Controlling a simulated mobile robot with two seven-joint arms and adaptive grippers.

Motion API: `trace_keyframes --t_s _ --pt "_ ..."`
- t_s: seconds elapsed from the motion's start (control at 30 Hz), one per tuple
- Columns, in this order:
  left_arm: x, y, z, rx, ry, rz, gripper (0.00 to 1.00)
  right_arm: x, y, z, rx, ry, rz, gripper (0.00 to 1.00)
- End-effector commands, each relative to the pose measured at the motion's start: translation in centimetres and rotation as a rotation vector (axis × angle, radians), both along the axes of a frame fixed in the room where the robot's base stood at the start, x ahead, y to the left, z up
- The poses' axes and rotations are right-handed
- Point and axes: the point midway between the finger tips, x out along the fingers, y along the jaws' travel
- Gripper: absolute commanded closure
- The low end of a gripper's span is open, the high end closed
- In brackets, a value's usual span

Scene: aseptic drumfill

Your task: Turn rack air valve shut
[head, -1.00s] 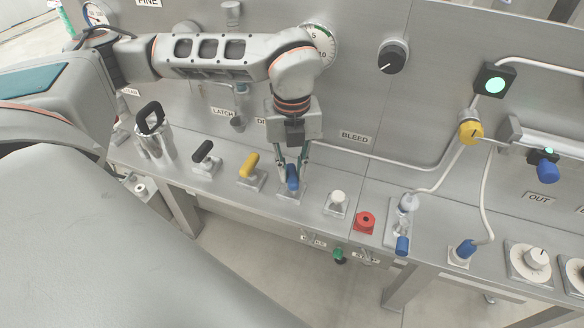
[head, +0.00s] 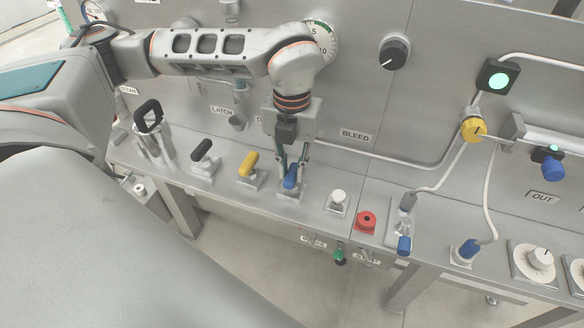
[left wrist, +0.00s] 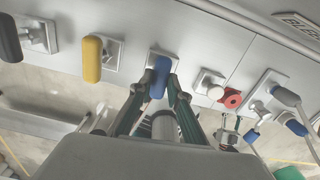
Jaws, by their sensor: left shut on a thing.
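My left gripper (head: 291,168) is shut on the blue lever handle (head: 291,178), which stands on a square metal plate on the bench ledge. In the left wrist view the two fingertips of my gripper (left wrist: 160,85) close around the blue handle (left wrist: 159,70) from both sides. In the head view the handle leans slightly, its top towards the right. The label above this lever is mostly hidden behind my gripper, so I cannot read which valve it is. My right gripper is not in view.
A yellow lever (head: 249,165) and a black lever (head: 203,152) stand to the left. A white knob (head: 338,197) and a red button (head: 366,221) are to the right. A gauge (head: 322,38) and black dial (head: 394,52) sit on the panel behind.

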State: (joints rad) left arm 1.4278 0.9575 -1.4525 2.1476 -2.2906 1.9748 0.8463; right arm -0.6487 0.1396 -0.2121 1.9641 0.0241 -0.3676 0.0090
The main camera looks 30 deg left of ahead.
Motion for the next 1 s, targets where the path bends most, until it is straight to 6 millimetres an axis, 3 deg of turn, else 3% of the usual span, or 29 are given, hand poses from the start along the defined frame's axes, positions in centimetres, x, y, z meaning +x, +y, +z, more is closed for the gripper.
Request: trace_keyframes --t_s 0.7,0.73,0.77,1.0 --pt "0.11 0.01 0.18 -0.001 -0.004 -0.092 1.00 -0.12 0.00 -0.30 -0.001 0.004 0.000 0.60" --pt "0.12 0.01 0.18 -0.001 -0.004 -0.092 0.75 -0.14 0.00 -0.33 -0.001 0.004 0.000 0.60" --pt "0.12 0.01 0.18 -0.001 -0.004 -0.092 0.67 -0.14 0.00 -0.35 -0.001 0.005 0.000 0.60" --pt "0.07 0.01 0.09 0.000 -0.002 -0.091 0.66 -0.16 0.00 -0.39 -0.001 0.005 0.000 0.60"
